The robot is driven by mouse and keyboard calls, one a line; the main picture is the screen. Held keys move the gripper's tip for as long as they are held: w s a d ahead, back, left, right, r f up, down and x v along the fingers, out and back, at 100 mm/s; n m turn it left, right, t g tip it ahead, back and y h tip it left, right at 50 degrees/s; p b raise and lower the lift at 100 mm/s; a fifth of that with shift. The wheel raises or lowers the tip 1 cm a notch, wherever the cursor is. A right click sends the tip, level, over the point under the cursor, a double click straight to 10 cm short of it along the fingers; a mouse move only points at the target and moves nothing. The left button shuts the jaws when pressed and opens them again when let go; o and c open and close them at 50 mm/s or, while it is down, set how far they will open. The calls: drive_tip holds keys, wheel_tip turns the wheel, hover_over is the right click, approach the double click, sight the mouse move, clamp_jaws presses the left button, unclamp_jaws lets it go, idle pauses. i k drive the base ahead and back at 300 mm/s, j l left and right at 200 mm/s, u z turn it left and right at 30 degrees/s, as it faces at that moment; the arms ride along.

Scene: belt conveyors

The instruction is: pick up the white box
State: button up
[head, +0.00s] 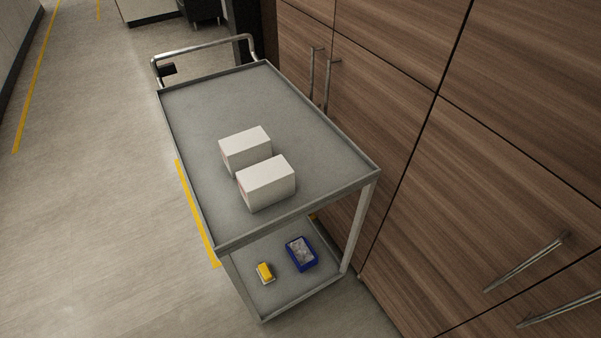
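Two white boxes stand on the top shelf of a grey metal cart. The nearer white box (267,184) is close to the front part of the shelf. The farther white box (246,149) stands just behind it, slightly to the left, with little or no gap between them. Both have reddish marks on their left end faces. Nothing covers them except that the nearer box partly overlaps the farther one. My gripper is not in view.
The cart's top shelf (310,140) has a raised rim and is otherwise bare. Its lower shelf (276,290) holds a blue container (301,253) and a small yellow item (265,272). Wooden cabinets (390,110) with metal handles stand close along the right. Open floor (100,190) lies left.

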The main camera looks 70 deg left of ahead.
sight(265, 183)
drive_tip(key=u, duration=2.45)
drive_tip(key=i+j+u, duration=0.35)
drive_tip(key=k+j, duration=0.05)
drive_tip(key=k, duration=0.05)
